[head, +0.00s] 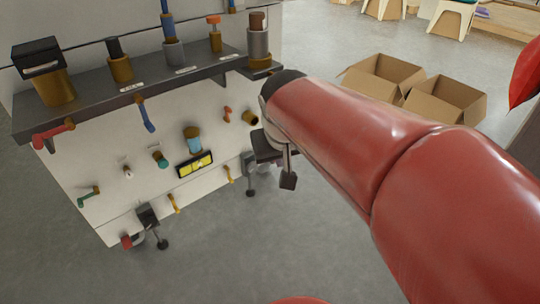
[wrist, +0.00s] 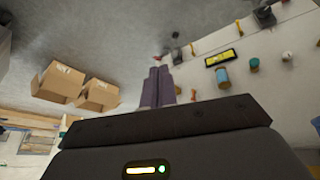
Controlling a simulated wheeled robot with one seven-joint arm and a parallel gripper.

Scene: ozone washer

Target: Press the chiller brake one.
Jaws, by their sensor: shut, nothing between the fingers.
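A white washer machine (head: 100,165) stands at the left in the head view, with several levers and knobs on its front. No readable label shows which control is chiller brake one. Low on the front are a black pedal-like part (head: 148,216) at the left and another (head: 250,163) at the right, the latter close to my gripper. My gripper (head: 288,181) points down in front of the machine's right end, partly hidden by my red arm. In the wrist view its fingers (wrist: 157,88) are together and empty. A small red part (wrist: 163,57) shows just beyond the fingertips; contact cannot be told.
A yellow-framed display (head: 195,164), a blue cylinder (head: 193,140) and a red lever (head: 54,134) are on the front. A dark shelf (head: 145,90) juts out above. Two open cardboard boxes (head: 384,77) (head: 445,101) stand behind my arm. The grey floor in front is clear.

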